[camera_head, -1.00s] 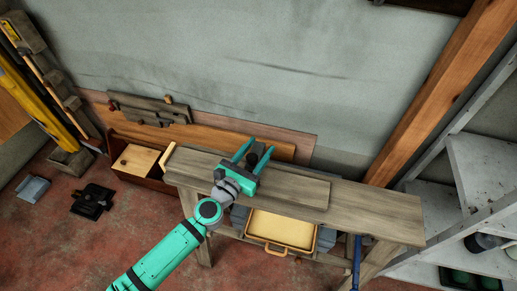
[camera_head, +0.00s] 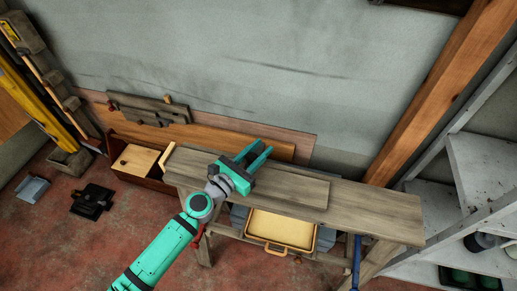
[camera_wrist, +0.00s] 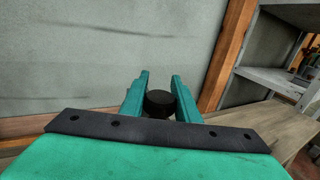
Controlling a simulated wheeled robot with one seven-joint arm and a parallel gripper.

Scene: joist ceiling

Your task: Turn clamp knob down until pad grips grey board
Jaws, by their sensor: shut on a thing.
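My gripper (camera_head: 263,149) is over the back left part of the workbench, its teal fingers pointing toward the wall. In the wrist view the black round clamp knob (camera_wrist: 160,103) sits between the two fingers, and my gripper (camera_wrist: 159,92) is shut on it. In the head view the gripper body largely hides the knob. The grey board (camera_head: 300,189) lies flat along the bench top. The clamp's pad and any gap between it and the board are hidden in both views.
The wooden workbench (camera_head: 380,208) stands in front of the grey wall, with bare top at the right. A yellow tray (camera_head: 281,230) is below its front edge. A wooden box (camera_head: 137,158) stands left. White shelves (camera_head: 487,165) are at the right.

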